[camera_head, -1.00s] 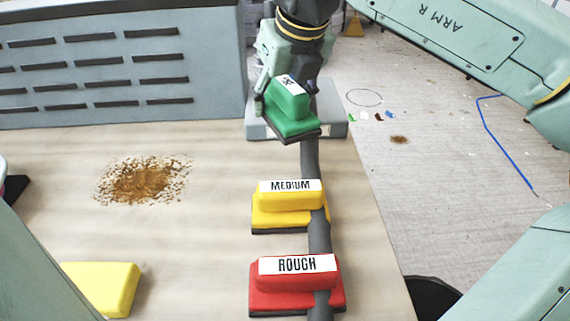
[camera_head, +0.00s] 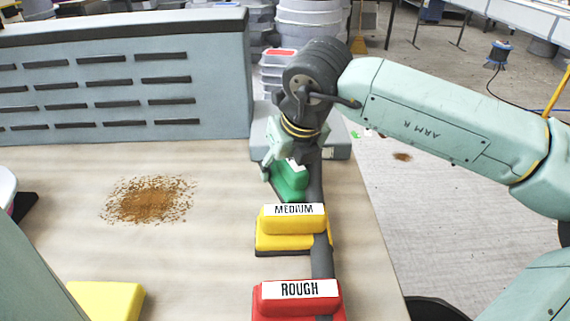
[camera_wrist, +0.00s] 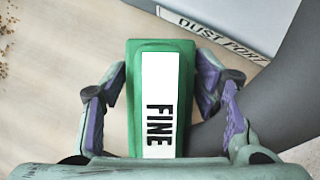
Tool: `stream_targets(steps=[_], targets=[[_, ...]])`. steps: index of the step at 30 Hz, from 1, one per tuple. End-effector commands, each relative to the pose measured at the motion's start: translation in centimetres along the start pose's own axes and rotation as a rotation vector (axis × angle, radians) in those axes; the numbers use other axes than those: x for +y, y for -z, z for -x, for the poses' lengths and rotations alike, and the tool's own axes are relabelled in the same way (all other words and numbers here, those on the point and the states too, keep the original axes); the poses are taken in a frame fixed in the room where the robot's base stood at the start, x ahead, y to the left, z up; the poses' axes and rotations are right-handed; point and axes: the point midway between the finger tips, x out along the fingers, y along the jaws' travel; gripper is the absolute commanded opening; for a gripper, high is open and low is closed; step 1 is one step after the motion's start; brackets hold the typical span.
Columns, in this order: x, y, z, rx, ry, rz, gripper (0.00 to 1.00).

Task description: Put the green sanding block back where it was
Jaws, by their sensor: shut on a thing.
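The green sanding block (camera_head: 291,186) is held by my gripper (camera_head: 283,168) just behind the yellow MEDIUM block (camera_head: 290,228). My gripper covers its upper part in the head view. The green block sits level, low over the table or on it; I cannot tell which. In the wrist view the green block (camera_wrist: 135,60) has a white label reading FINE, and the fingers of my gripper (camera_wrist: 157,90) flank it on both sides. The red ROUGH block (camera_head: 297,305) stands at the front of the same row.
A dark grey hose (camera_head: 321,258) runs along the right side of the row. A grey dust port box (camera_head: 336,143) stands behind it. A slotted grey panel (camera_head: 205,75) is at the back left. Brown dust (camera_head: 150,200) and a yellow block (camera_head: 105,300) lie on the table (camera_head: 205,255).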

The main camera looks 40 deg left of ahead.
Motion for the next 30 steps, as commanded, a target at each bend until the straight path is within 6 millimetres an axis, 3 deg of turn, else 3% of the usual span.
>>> stream_targets(steps=[3,4,12,23,26,30], targets=[[0.0,0.1,-0.4,-0.001,0.0,0.0,0.28],[0.0,0.1,-0.3,0.0,0.0,0.0,0.55],[0.0,0.1,-0.2,0.0,0.0,0.0,0.73],[0.0,0.0,0.0,0.0,-0.001,0.0,0.75],[-0.1,-0.1,0.5,-0.001,0.001,-0.001,0.75],[-0.1,-0.1,2.9,-0.003,0.003,-0.001,0.75]])
